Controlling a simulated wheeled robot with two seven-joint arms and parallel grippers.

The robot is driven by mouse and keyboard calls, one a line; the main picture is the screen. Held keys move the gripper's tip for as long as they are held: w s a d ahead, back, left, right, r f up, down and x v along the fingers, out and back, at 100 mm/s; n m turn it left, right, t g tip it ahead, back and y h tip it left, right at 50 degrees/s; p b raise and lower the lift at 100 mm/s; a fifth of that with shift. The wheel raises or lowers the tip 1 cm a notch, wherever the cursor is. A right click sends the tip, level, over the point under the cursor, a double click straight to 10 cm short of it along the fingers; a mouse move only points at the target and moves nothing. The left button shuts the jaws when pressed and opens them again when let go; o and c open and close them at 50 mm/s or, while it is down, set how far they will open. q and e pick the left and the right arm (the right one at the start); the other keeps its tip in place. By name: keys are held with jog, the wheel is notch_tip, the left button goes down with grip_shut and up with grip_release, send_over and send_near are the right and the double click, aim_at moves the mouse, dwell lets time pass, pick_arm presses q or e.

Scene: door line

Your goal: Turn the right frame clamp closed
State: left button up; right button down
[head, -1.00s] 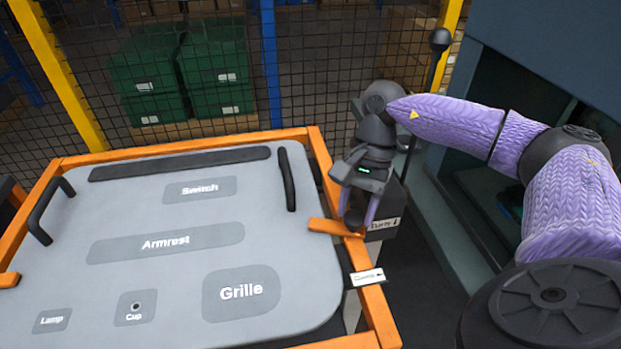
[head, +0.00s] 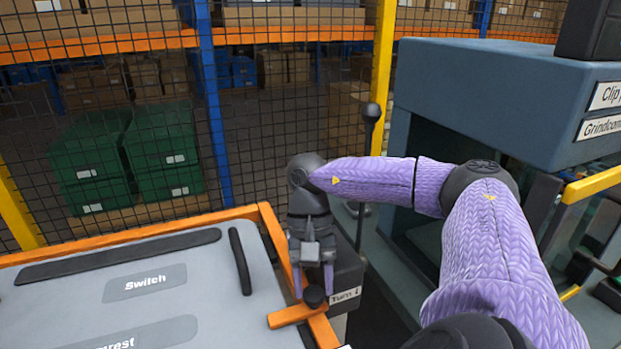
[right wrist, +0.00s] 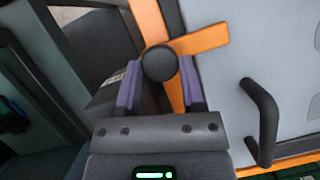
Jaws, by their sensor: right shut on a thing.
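The right frame clamp (head: 291,316) is a short orange bar with a black knob (head: 314,296). It lies across the right rail of the orange frame (head: 270,232), its free end reaching left over the edge of the grey panel (head: 200,261). It is roughly square to that rail, also in the right wrist view (right wrist: 205,40). My right gripper (head: 313,284) points down at the clamp, shut on the knob, with one purple finger on either side. The knob also shows between the fingers in the right wrist view (right wrist: 159,63). My left gripper is not in view.
A dark box with a "Turn" label (head: 346,295) stands just right of the clamp. A black panel handle (head: 240,262) is to its left. A mesh fence (head: 270,120) stands behind, and a blue-grey machine (head: 480,100) is on the right.

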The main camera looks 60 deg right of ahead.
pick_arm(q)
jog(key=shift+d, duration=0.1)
pick_arm(e)
jog(key=shift+c, duration=2.3)
grip_release()
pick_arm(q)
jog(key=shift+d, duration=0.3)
pick_arm(e)
jog(key=shift+o, duration=1.3)
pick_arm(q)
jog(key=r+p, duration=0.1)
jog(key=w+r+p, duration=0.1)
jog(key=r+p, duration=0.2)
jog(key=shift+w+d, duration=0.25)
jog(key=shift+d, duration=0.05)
pick_arm(e)
jog(key=v, duration=1)
jog(key=shift+f, duration=0.1)
